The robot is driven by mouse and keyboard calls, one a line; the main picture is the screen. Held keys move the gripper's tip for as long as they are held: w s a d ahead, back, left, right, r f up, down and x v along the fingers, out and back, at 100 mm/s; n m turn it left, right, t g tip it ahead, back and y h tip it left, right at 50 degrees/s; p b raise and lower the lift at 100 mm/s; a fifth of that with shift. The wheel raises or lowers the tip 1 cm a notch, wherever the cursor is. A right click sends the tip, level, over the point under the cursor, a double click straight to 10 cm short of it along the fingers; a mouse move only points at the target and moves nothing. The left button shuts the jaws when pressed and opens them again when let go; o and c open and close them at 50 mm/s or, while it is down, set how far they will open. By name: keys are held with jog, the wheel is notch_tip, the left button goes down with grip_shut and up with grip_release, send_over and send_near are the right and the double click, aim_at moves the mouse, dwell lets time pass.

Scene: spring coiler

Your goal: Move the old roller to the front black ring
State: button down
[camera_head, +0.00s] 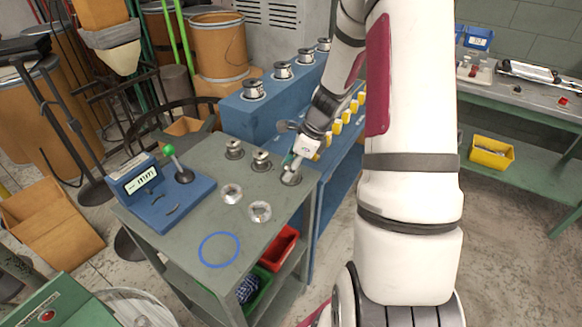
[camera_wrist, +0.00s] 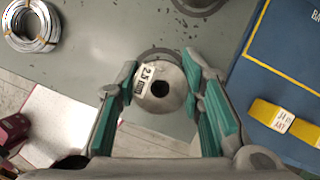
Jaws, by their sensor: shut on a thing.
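My gripper (camera_head: 291,163) is at the right corner of the grey table. Its green-padded fingers are shut on a metal roller (camera_head: 290,179). In the wrist view my gripper (camera_wrist: 165,88) has a finger on each side of the roller (camera_wrist: 172,101), which is round with a dark centre hole and a "2.5 mm" label. A dark ring (camera_wrist: 157,49) shows on the table partly behind the roller; the rest of it is hidden. I cannot tell whether the roller touches the table. Two other rollers (camera_head: 234,150) (camera_head: 262,161) stand in a row to the left.
Two wire coils (camera_head: 231,193) (camera_head: 260,211) and an empty blue ring (camera_head: 219,250) are on the table. A blue device (camera_head: 161,197) with a green-knobbed lever stands at left. A blue stepped rack (camera_head: 270,106) with several spools is behind. Red and green bins sit below.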

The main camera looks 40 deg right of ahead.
jog(key=shift+f, duration=0.1)
jog(key=c, duration=1.1)
grip_release()
